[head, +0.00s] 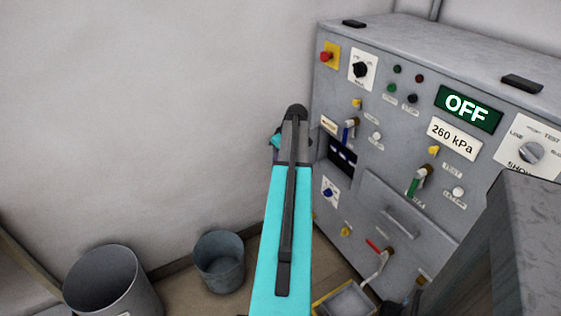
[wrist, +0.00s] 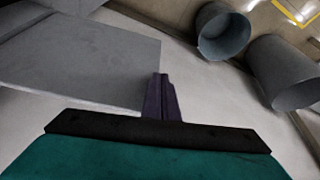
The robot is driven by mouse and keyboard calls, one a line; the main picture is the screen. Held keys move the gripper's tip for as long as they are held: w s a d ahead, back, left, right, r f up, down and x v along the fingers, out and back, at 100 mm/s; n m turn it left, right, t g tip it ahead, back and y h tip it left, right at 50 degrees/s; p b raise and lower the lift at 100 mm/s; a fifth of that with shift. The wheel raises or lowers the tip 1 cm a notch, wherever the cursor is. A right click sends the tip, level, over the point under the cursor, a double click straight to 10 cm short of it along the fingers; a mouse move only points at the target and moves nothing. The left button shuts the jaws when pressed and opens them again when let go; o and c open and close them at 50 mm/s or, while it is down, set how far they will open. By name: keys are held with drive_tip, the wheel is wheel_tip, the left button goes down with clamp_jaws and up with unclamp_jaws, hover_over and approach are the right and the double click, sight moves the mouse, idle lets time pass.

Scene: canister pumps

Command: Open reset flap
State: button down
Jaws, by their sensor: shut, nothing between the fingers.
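The grey control panel (head: 400,160) stands at the right in the head view, with many knobs, lamps and small labels. I cannot make out which part is the reset flap; the small labels are too blurred to read. A dark recess (head: 342,155) shows at the panel's left edge, beside my arm. My gripper (wrist: 160,82) is shut and empty in the wrist view, its dark purple fingers together. A plain grey face, probably the cabinet's side (wrist: 80,65), lies to its left there. In the head view my turquoise arm mostly hides the gripper.
An OFF display (head: 468,109) and a 260 kPa plate (head: 453,140) are on the panel. A handle (head: 400,224) and valve levers sit lower. Two grey bins (head: 219,262) (head: 112,283) stand on the floor at left. A dark grey block (head: 500,255) fills the lower right.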

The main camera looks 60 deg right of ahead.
drive_tip(key=shift+w+d, duration=0.4)
drive_tip(key=shift+w, duration=0.3)
drive_tip(key=shift+w+d, duration=0.4)
drive_tip(key=shift+w, duration=0.3)
drive_tip(key=shift+s+a, duration=0.1)
drive_tip(key=shift+a, duration=0.05)
drive_tip(key=s+a+r, duration=0.3)
drive_tip(key=s+r, duration=0.3)
drive_tip(key=r, duration=0.3)
drive_tip(key=shift+s+a+r, duration=0.15)
drive_tip(key=shift+s+a, duration=0.05)
drive_tip(key=shift+a, duration=0.2)
drive_tip(key=shift+w, duration=0.1)
